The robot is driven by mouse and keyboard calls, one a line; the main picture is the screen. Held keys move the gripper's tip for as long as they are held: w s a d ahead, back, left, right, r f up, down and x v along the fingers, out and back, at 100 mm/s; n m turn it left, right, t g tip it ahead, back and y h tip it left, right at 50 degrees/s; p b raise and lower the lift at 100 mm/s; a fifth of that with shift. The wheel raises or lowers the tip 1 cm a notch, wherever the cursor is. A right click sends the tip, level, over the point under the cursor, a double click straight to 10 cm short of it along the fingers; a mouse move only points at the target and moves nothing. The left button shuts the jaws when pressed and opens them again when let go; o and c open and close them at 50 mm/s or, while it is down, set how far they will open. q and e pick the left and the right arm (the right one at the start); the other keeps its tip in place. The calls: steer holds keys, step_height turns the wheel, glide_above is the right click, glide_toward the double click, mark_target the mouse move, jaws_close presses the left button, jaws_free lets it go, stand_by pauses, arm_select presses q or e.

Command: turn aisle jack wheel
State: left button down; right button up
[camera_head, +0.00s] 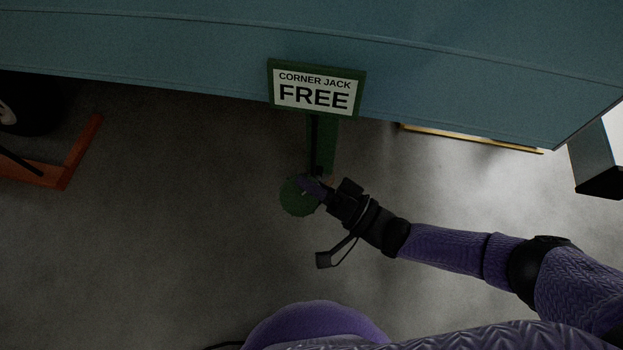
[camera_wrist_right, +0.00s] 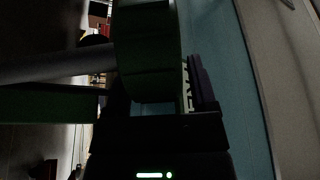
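The jack wheel (camera_head: 297,199) is a dark green round wheel, low on a green jack post (camera_head: 325,150) under the camper's edge. In the head view my right gripper (camera_head: 316,188) is at the wheel's upper right side, its fingers overlapping the rim. In the right wrist view the wheel's thick dark green rim (camera_wrist_right: 148,50) stands between my fingers. A narrow gap shows between the rim and the purple finger (camera_wrist_right: 204,82), so the gripper looks open around it. The far finger is mostly dark. My left gripper is not in view.
A sign (camera_head: 317,88) reading "CORNER JACK FREE" is above the post, against the blue camper body (camera_head: 450,60). An orange frame (camera_head: 75,155) and a tyre (camera_head: 30,105) are at left. The grey floor (camera_head: 180,230) around the wheel is clear.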

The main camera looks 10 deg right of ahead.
jaws_close()
steer(key=shift+s+f, duration=0.1)
steer(key=m+t, duration=0.1)
steer(key=m+t+h, duration=0.1)
steer(key=shift+s+d+f+t+b, duration=0.15)
steer(key=shift+t+b, duration=0.25)
steer(key=m+t+h+b, duration=0.1)
steer(key=m+t+h, duration=0.1)
steer(key=h, duration=0.1)
steer(key=m+t+h+b, duration=0.1)
steer(key=m+t+h, duration=0.1)
steer(key=m+h, duration=0.1)
steer(key=s+m+t+h+b, duration=0.1)
steer(key=m+t+h, duration=0.1)
steer(key=t+h, duration=0.1)
steer(key=shift+d+f+m, duration=0.2)
steer(key=shift+f+m, duration=0.1)
steer(key=shift+m, duration=0.1)
arm_select(q)
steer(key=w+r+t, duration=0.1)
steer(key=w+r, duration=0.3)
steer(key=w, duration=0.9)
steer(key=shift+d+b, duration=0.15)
steer(key=shift+b, duration=0.3)
arm_select(e)
steer(key=shift+s+m+t+h, duration=0.1)
steer(key=shift+m+t+h, duration=0.3)
steer(key=shift+m+h, duration=0.3)
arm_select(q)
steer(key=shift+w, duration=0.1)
